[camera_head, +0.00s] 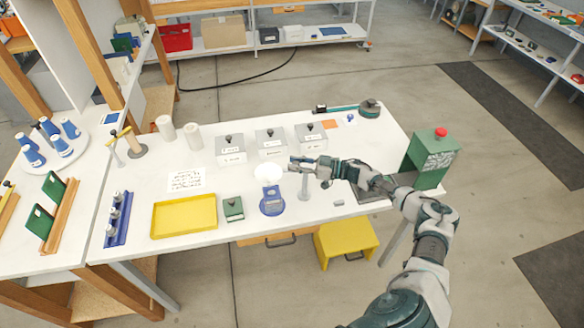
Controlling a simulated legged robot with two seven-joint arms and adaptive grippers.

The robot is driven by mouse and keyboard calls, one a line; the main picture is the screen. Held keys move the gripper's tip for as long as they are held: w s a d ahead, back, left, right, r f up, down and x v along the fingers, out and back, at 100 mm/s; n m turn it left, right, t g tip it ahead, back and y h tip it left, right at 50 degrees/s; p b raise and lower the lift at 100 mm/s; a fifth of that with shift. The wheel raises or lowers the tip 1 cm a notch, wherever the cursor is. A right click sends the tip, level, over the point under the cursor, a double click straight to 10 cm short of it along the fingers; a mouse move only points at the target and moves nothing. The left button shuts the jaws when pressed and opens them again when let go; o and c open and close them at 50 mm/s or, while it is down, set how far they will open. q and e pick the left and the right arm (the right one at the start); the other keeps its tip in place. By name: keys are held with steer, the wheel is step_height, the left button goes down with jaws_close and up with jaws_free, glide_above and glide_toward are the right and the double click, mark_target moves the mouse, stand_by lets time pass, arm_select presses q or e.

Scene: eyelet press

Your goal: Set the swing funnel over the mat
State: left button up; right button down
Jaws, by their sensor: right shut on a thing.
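My right gripper (296,164) reaches in from the right over the middle of the white table. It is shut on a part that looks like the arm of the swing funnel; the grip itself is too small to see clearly. A pale, whitish round shape (267,173), which seems to be the funnel, shows just left of the fingertips. A thin grey post (304,187) stands below the gripper. A blue device (271,205) stands just in front of the pale shape. I cannot tell for certain which piece is the mat. My left gripper is not in view.
A yellow tray (184,217) and a small green box (233,209) lie to the left. A green press with a red knob (431,160) stands at the right, beside my arm.

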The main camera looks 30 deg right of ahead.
steer(key=shift+s+r+n+g+y+b, duration=0.1)
steer(key=shift+s+n+g+y+b, duration=0.1)
steer(key=shift+n+g+y+b, duration=0.7)
steer(key=shift+r, duration=0.1)
steer(key=c, duration=0.9)
jaws_free()
steer(key=shift+s+d+f, duration=0.1)
steer(key=shift+d+f, duration=0.05)
steer(key=shift+f, duration=0.05)
steer(key=shift+s+d, duration=0.2)
steer(key=shift+d, duration=0.1)
steer(key=v, duration=1.1)
steer(key=shift+d, duration=0.15)
